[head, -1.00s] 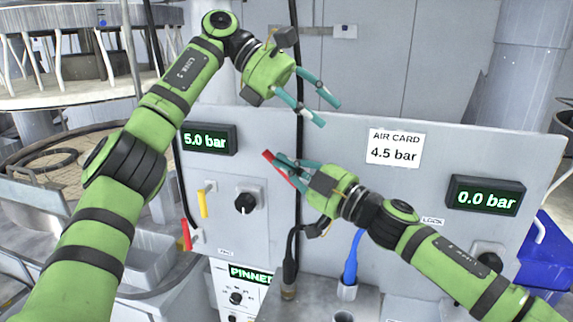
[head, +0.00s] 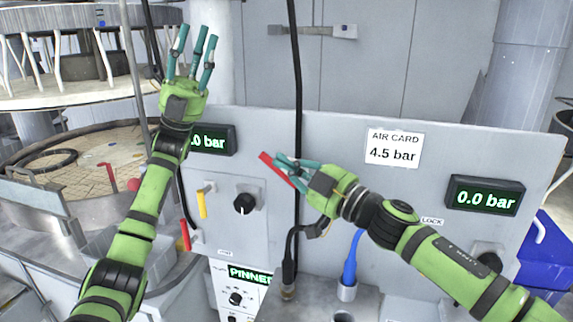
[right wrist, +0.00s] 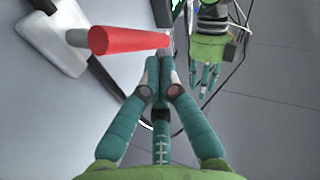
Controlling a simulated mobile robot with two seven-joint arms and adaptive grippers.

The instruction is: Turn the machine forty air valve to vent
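A red lever handle (head: 267,162) shows at the fingertips of my right gripper (head: 283,165), in front of the grey panel (head: 345,135). In the right wrist view the red handle (right wrist: 125,41) lies level on a white mount (right wrist: 62,40). The right gripper's fingers (right wrist: 161,62) are together just below the handle's right end; they look shut beside it, not around it. I cannot tell whether they touch it. My left gripper (head: 193,55) is raised at the left with its fingers spread, open and empty. No label naming machine forty is readable.
A 0.0 bar display (head: 485,196) and an AIR CARD sign reading 4.5 bar (head: 394,149) are on the panel. My left arm partly covers another display (head: 211,140). A yellow handle (head: 203,204), a lower red handle (head: 186,235) and a black knob (head: 244,203) are at the left.

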